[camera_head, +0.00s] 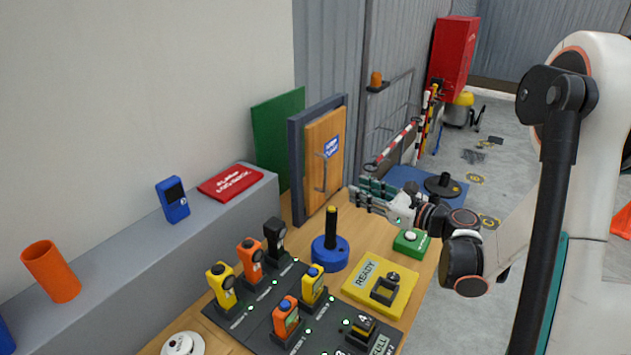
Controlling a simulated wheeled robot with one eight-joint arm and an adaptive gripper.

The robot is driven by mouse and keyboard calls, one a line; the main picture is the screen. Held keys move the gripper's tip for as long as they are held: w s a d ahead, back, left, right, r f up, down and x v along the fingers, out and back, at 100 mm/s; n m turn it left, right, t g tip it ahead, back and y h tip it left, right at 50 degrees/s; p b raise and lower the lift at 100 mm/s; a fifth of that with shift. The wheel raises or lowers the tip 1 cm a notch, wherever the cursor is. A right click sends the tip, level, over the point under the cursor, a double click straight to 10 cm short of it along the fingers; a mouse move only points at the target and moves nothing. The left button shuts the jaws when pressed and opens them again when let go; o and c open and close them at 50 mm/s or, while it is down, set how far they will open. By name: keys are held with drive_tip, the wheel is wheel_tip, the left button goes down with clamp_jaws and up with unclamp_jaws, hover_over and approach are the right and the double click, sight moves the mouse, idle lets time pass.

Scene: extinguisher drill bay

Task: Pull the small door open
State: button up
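The small door (323,159) is a wooden panel in a dark grey frame (297,170), standing upright at the back of the wooden table. The door looks closed or nearly so; I cannot tell exactly. My gripper (356,196) is to the right of and a little below the handle, with its fingers pointing left toward the door. A gap shows between its fingers, and nothing is between them. It appears apart from the handle.
A blue base with a black post (330,250) stands in front of the door. A yellow READY box (381,286) and a green button box (411,241) are below my gripper. A black board with several coloured devices (262,322) fills the front. A grey ledge (120,262) runs along the left.

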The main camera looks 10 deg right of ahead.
drive_tip(key=w+a+b, duration=0.1)
drive_tip(key=w+a, duration=0.2)
drive_tip(key=w, duration=0.2)
drive_tip(key=w+a+m+t+b, duration=0.1)
drive_tip(key=w+a+b, duration=0.1)
drive_tip(key=w, duration=0.4)
drive_tip(key=shift+w+a+f+m, duration=0.3)
drive_tip(key=shift+a+f, duration=0.15)
drive_tip(key=shift+a, duration=0.2)
clamp_jaws()
